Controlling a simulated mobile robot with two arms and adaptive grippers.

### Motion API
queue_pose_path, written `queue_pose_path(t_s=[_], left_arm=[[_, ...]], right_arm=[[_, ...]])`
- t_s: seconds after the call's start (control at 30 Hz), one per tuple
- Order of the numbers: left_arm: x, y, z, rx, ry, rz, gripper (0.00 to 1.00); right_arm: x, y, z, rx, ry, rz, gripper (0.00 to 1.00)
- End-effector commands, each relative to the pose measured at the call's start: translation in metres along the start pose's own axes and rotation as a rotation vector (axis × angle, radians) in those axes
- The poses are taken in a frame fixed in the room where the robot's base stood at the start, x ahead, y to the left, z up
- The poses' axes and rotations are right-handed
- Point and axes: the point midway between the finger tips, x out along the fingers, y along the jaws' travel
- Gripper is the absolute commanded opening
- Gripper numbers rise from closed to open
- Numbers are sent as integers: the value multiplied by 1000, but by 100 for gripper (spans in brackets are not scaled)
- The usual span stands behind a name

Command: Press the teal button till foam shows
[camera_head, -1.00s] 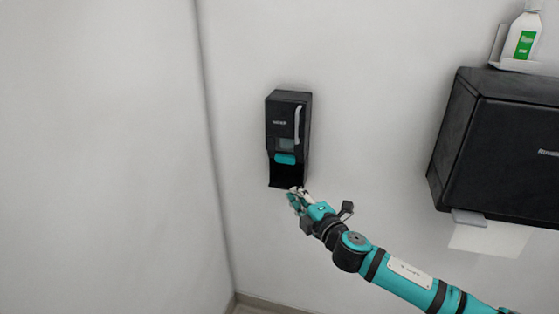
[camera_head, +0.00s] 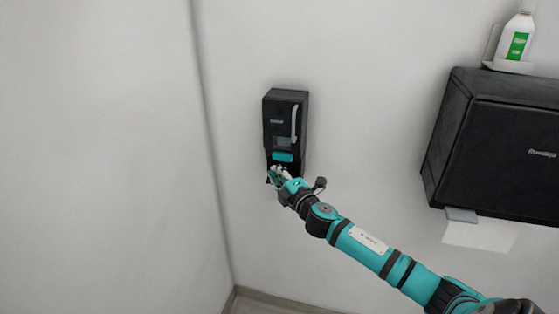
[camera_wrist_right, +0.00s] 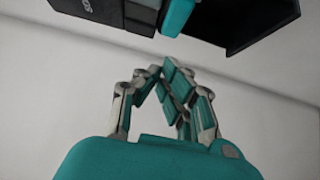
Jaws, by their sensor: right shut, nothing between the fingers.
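A black soap dispenser (camera_head: 284,118) is fixed to the white wall, with a clear window and a pale vertical strip on its front. The teal button (camera_head: 283,157) sits low on its front and also shows at the top of the right wrist view (camera_wrist_right: 176,16). My right gripper (camera_head: 275,172) is shut and empty just below the button, in front of the dispenser's lower part. In the right wrist view the fingertips (camera_wrist_right: 168,72) are apart from the button. No foam shows. My left gripper is not in view.
A large black paper towel dispenser (camera_head: 495,150) hangs on the wall at the right, with white paper (camera_head: 480,234) hanging below. A white bottle with a green label (camera_head: 519,38) stands on a holder above it. A wall corner lies left of the soap dispenser.

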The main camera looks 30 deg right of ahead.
Motion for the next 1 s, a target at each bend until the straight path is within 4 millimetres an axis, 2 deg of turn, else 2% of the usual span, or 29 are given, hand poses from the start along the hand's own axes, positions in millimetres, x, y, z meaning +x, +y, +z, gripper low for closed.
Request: queue_pose_path(t_s=[0.03, 0.1, 0.3, 1.0], left_arm=[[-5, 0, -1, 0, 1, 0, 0], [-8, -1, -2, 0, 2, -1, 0], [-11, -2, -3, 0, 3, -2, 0], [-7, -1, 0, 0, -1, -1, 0]], right_arm=[[11, 4, 0, 3, -1, 1, 0], [19, 2, 9, -1, -4, -1, 0], [34, 0, 24, 1, -1, -1, 0], [44, -1, 35, 0, 0, 0, 0]])
